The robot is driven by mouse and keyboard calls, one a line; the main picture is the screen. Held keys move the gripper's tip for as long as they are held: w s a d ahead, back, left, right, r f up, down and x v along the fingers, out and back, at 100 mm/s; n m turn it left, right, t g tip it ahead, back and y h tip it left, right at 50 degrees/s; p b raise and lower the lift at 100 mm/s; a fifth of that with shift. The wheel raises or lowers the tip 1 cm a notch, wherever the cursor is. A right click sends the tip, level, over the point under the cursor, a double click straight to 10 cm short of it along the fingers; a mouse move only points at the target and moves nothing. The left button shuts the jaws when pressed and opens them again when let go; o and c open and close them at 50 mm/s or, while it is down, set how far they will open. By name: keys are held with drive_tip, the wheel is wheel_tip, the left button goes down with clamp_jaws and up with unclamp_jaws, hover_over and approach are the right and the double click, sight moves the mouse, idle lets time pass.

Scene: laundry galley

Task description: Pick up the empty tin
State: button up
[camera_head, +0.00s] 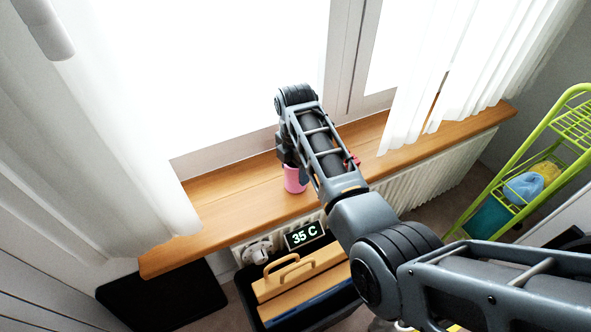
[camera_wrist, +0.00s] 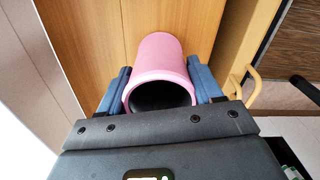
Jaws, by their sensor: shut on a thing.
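The tin (camera_head: 294,180) is a pink cylinder at the wooden windowsill, partly hidden behind my arm in the head view. In the wrist view the tin (camera_wrist: 158,62) lies between the two blue-grey finger pads, its open end facing the camera and its inside dark, with nothing visible in it. My gripper (camera_wrist: 160,88) is shut on the tin, one pad against each side. In the head view my fingers are mostly hidden by my arm. I cannot tell whether the tin touches the sill.
The wooden sill (camera_head: 232,205) runs under the window, with white curtains (camera_head: 125,120) at both ends. A white radiator (camera_head: 440,178) is below. A green rack (camera_head: 500,175) stands right.

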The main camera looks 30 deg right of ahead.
drive_tip(key=s+d+r+p, duration=0.2)
drive_tip(key=s+d+r, duration=0.4)
drive_tip(key=d+r, duration=0.3)
drive_tip(key=shift+d+r+p, duration=0.4)
drive_tip(key=shift+r, duration=0.5)
drive_tip(key=shift+s, duration=0.15)
